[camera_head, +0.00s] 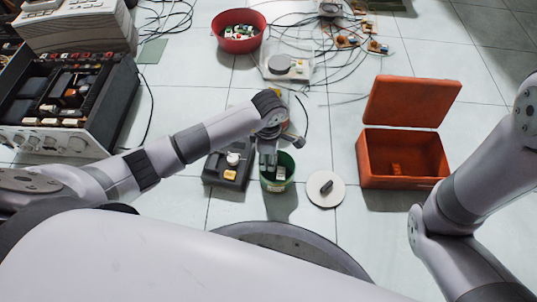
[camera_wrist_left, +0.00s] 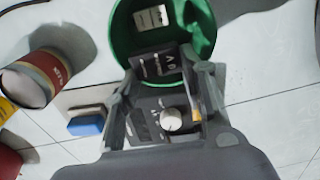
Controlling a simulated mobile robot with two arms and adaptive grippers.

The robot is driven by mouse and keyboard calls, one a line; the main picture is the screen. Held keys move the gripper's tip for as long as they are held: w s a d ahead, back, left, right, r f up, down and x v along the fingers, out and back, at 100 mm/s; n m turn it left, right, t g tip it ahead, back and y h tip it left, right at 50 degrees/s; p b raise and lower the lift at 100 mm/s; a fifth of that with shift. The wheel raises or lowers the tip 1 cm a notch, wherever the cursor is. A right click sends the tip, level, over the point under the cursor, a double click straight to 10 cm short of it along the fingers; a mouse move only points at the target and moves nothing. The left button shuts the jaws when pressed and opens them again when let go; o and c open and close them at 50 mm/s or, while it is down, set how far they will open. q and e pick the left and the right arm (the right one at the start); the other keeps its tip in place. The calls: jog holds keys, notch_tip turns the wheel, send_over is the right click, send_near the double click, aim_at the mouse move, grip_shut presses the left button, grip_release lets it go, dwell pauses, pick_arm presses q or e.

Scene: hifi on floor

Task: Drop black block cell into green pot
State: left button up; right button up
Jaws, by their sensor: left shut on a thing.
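The green pot (camera_head: 277,184) stands on the tiled floor in front of me. It also shows at the top of the left wrist view (camera_wrist_left: 205,25), with a small pale piece (camera_wrist_left: 151,17) inside. My left gripper (camera_head: 267,158) points down over the pot's left part. In the left wrist view my left gripper (camera_wrist_left: 166,84) is shut on the black block cell (camera_wrist_left: 156,63), which has pale lettering. The cell appears over the pot's near rim; its exact height is hard to tell. My right gripper is out of view.
A black device (camera_head: 226,173) with a white knob stands close left of the pot. A white disc (camera_head: 326,188) lies to its right, and an open orange box (camera_head: 402,178) is farther right. A red bowl (camera_head: 239,44) and cables lie behind. A can (camera_wrist_left: 50,75) and blue-white block (camera_wrist_left: 87,124) are nearby.

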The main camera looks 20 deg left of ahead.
pick_arm(q)
jog(key=shift+f, duration=0.1)
jog(key=o, duration=1.2)
jog(key=shift+r, duration=0.4)
notch_tip(320, 180, up, 11)
jog(key=shift+r, duration=0.1)
